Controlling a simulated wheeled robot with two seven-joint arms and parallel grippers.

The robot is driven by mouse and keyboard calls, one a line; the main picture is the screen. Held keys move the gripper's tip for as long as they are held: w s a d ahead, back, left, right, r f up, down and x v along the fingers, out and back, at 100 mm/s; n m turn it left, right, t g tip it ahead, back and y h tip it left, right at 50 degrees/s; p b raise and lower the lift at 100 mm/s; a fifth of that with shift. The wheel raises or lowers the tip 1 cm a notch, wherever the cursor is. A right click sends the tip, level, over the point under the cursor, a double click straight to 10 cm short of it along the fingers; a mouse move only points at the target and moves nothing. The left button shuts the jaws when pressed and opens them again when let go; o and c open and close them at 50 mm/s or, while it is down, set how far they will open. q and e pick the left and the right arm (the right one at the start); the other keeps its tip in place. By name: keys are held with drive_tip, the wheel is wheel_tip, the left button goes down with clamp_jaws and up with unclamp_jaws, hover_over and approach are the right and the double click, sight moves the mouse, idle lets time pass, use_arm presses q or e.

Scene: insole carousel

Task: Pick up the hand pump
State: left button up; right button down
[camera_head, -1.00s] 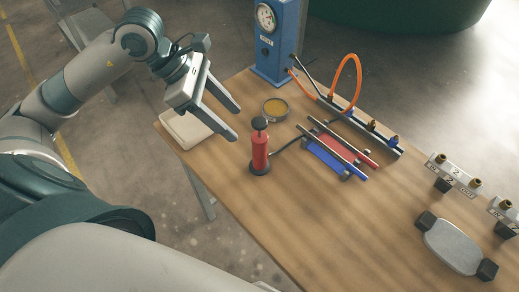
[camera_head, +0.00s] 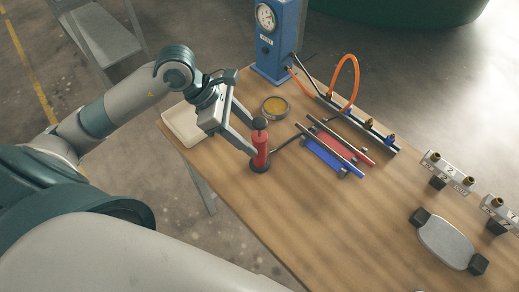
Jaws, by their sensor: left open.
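The hand pump (camera_head: 261,148) is a red upright cylinder with a black knob on top and a black round base. It stands on the wooden table, and a dark hose runs from it toward the blue and red bars. My left gripper (camera_head: 256,138) is open, with its fingertips at the pump's upper body and knob. One finger shows in front of the pump on its left; the other is partly hidden behind it. I cannot tell whether the fingers touch it. My right gripper is not in view.
A blue gauge post (camera_head: 276,45) stands at the back. A round tin (camera_head: 275,107) is just behind the pump, and a pale tray (camera_head: 184,127) lies at the left edge. Blue and red bars (camera_head: 328,158) lie right of the pump.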

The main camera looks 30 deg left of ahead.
sight(254, 136)
use_arm(q)
drive_tip(key=shift+w+d+f+p, duration=0.15)
drive_tip(key=shift+w+d+p, duration=0.05)
drive_tip(key=shift+d+p, duration=0.1)
drive_tip(key=p+x, duration=0.1)
drive_tip(key=x, duration=0.2)
drive_tip(key=shift+w+a+p, duration=0.1)
drive_tip(key=shift+w+p, duration=0.1)
drive_tip(key=shift+p, duration=0.1)
drive_tip(key=shift+w+d+f, duration=0.15)
drive_tip(key=shift+d+f, duration=0.05)
drive_tip(key=shift+f, duration=0.3)
clamp_jaws()
drive_tip(key=shift+r, duration=0.1)
